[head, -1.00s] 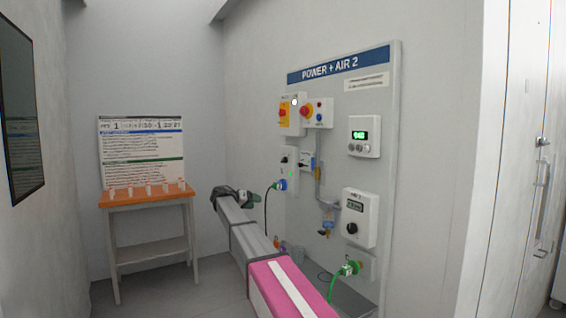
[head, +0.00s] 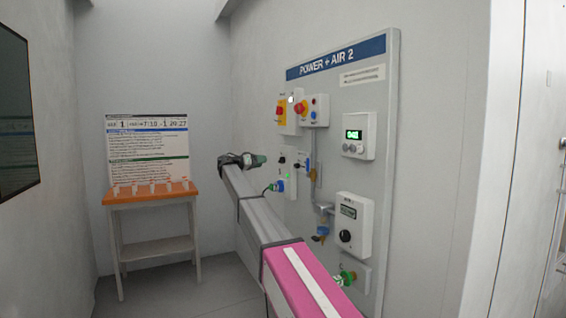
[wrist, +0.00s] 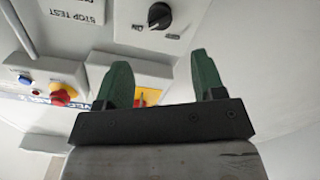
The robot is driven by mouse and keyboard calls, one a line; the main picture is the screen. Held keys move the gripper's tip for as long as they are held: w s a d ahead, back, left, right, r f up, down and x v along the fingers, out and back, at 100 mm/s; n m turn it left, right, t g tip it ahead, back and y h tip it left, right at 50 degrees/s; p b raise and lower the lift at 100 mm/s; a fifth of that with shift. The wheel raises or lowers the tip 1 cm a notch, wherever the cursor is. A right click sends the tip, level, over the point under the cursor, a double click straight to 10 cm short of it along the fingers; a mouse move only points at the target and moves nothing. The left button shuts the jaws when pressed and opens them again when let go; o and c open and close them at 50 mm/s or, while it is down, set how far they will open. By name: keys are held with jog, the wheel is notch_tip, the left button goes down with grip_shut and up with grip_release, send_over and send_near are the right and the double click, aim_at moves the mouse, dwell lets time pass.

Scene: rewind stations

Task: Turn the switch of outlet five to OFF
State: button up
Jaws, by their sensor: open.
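In the wrist view a black rotary switch knob (wrist: 158,15) sits on a white outlet box (wrist: 130,42) at the top edge of the picture. An ON label is beside it, and the other printed label is hard to read. My gripper (wrist: 160,62) is open and empty, with green fingers apart from the knob. In the head view the outlet box (head: 290,178) has a small dark knob (head: 282,160) and a blue plug (head: 277,187) below. My gripper (head: 262,159) is at about the knob's height, left of the box. No outlet number is readable.
An orange-topped table (head: 150,193) stands at the back left. Floor is clear in front of it.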

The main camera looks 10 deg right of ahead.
aim_at(279, 161)
jog(key=x, duration=1)
jog(key=shift+d+f, duration=0.1)
jog(key=c, duration=0.9)
